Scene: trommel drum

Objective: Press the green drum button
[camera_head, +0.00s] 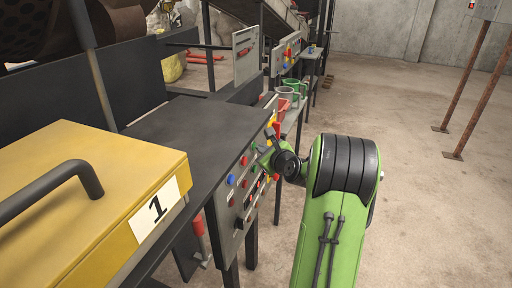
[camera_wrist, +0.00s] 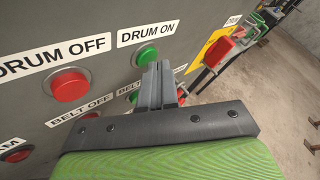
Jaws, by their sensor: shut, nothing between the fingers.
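The green drum button (camera_wrist: 145,57) sits under a "DRUM ON" label on a grey panel in the wrist view. My gripper (camera_wrist: 160,72) is shut and empty. Its fingertips are just below and right of the button in the picture, partly overlapping its lower right edge. I cannot tell whether they touch it. In the head view, my green arm reaches to the front of the control panel (camera_head: 230,196), and its end hides part of the panel.
A red "DRUM OFF" button (camera_wrist: 70,85) is left of the green one. Belt buttons lie below, partly hidden by my gripper. A red emergency switch on a yellow plate (camera_wrist: 214,52) is at the right. A yellow box (camera_head: 80,190) stands left; open concrete floor (camera_head: 430,210) lies right.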

